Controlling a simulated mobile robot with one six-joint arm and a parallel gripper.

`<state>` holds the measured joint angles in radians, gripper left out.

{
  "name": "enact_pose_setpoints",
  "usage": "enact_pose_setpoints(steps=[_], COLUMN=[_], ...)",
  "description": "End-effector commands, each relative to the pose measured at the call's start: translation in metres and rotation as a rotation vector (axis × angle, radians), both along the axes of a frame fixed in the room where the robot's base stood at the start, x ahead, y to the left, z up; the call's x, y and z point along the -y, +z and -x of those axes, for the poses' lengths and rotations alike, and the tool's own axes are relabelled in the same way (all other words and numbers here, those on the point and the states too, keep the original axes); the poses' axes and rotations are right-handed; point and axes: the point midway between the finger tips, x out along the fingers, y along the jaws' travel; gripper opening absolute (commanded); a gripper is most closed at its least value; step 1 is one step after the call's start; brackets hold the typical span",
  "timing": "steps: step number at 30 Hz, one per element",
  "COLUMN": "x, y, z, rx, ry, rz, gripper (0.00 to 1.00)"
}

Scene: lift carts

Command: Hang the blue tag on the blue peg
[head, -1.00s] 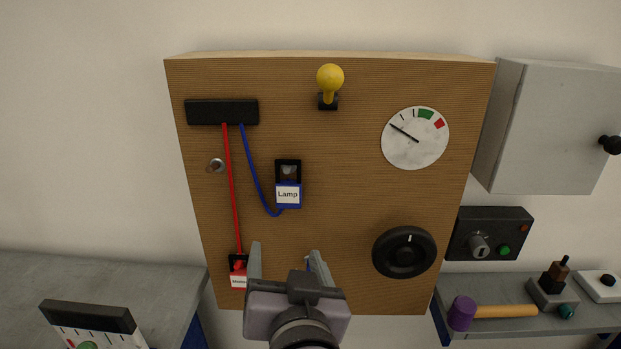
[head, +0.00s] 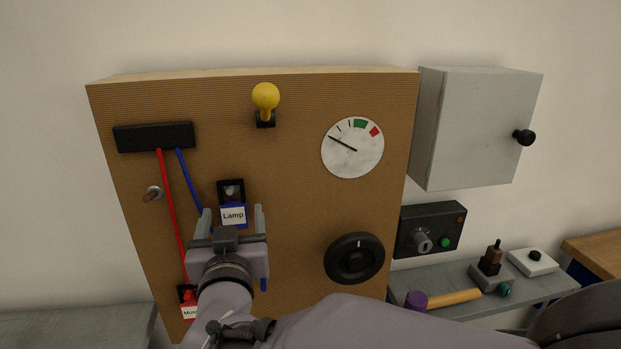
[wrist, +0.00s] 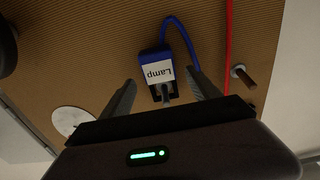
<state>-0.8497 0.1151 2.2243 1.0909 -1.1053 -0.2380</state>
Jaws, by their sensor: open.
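A blue plug with a white "Lamp" label (head: 233,215) sits at a black socket on the brown board, with a blue cord running from it. It also shows in the wrist view (wrist: 158,72). I see no separate blue tag. My gripper (head: 231,212) is open, its fingertips on either side of the plug in the head view. In the wrist view the plug appears between the open fingers (wrist: 160,90), with gaps on both sides. A small blue piece (head: 264,285) shows below my gripper's right side; I cannot tell whether it is a peg.
The brown board (head: 300,215) carries a red plug (head: 188,309), a yellow-knobbed lever (head: 266,100), a gauge (head: 352,147), a black dial (head: 354,258) and a metal-tipped peg (head: 153,193). A grey cabinet (head: 475,130) and a shelf with a mallet (head: 450,299) stand at right.

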Motion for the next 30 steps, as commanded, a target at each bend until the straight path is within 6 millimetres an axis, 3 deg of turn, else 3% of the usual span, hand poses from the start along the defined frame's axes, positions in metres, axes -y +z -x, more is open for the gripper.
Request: enact_pose_setpoints(steps=[3,10,20,30], x=[-0.004,-0.004,-0.004,-0.004], y=[-0.001,0.0,0.0,0.009], z=[-0.014,-0.016,-0.016,-0.016], rx=[-0.001,-0.001,-0.001,0.0], ry=[0.0,0.001,0.001,0.001], rz=[0.0,0.0,0.0,-0.001], gripper=[0.71,0.69,0.05,0.04])
